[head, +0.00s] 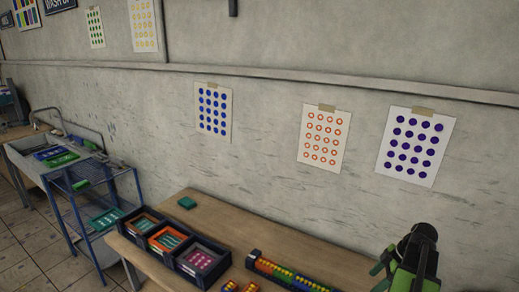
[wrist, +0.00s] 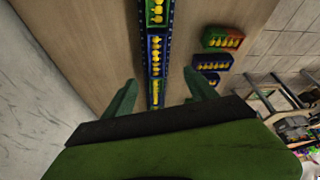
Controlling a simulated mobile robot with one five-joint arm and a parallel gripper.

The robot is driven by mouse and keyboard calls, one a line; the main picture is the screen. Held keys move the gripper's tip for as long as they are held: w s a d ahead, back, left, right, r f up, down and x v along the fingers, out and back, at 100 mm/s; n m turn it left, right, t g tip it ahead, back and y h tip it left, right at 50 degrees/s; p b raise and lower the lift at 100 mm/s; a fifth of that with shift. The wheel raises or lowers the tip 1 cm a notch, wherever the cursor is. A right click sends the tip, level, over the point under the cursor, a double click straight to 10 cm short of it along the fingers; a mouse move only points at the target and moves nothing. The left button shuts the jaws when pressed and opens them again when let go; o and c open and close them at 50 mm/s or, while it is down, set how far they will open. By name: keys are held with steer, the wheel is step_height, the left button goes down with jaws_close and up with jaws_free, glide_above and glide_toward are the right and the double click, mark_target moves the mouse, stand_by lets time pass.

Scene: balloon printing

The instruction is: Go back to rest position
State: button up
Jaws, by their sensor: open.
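My gripper (wrist: 160,78) shows in the wrist view with its two green fingers apart and nothing between them. It is over the wooden table, with a long row of coloured trays (wrist: 156,50) holding yellow pieces below and ahead of the fingers. In the head view my green and black arm end (head: 412,262) is at the lower right, in front of the wall and beside the table; its fingertips are not clear there.
Dotted sheets (head: 325,138) hang on the wall. A blue rack (head: 85,205) stands at the left.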

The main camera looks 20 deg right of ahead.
steer(key=w+a+f+n+g+b, duration=0.1)
steer(key=w+a, duration=0.4)
steer(key=a, duration=0.4)
steer(key=w+a+f+n+g+b, duration=0.1)
steer(key=w+a+n, duration=0.1)
steer(key=w+a, duration=0.45)
steer(key=w+a+f+n+g, duration=0.15)
steer(key=w+a, duration=0.25)
steer(key=a, duration=0.7)
steer(key=a+f+m+h+b, duration=0.2)
steer(key=a+f+m+h, duration=0.1)
steer(key=a+m, duration=1.1)
steer(key=shift+a, duration=2.25)
steer(key=shift+m+t, duration=0.25)
